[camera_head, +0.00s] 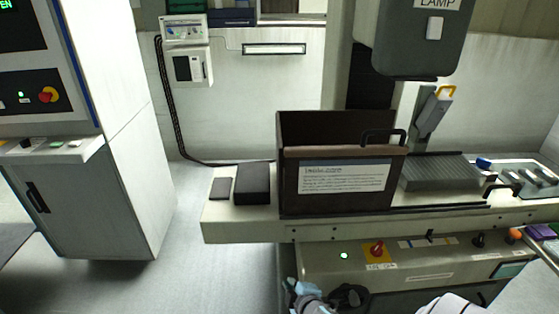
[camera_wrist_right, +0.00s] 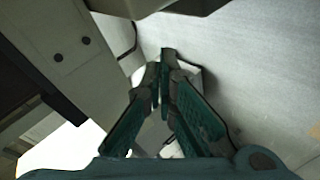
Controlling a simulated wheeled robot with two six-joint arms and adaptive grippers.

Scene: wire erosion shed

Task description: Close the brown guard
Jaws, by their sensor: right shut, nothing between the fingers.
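The brown guard (camera_head: 340,207) stands upright on the left-middle part of the machine's pale table in the head view. It has a front panel with a white printed label, and a taller dark panel shows behind it. A black handle (camera_head: 385,133) sits at its upper right. The ribbed grey block to the right of the guard is uncovered. My right gripper (camera_wrist_right: 164,68) shows in the wrist view with teal-padded fingers meeting at the tips, shut and empty. Parts of my arm show at the bottom of the head view, below and apart from the guard. My left gripper does not show.
The pale table (camera_head: 240,228) carries a black box (camera_head: 253,184) left of the guard and the ribbed grey block (camera_head: 440,172) right of it. A grey lamp-labelled head (camera_head: 410,45) hangs above. A control panel with a red knob (camera_head: 377,249) is below. A cabinet (camera_head: 90,190) stands left.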

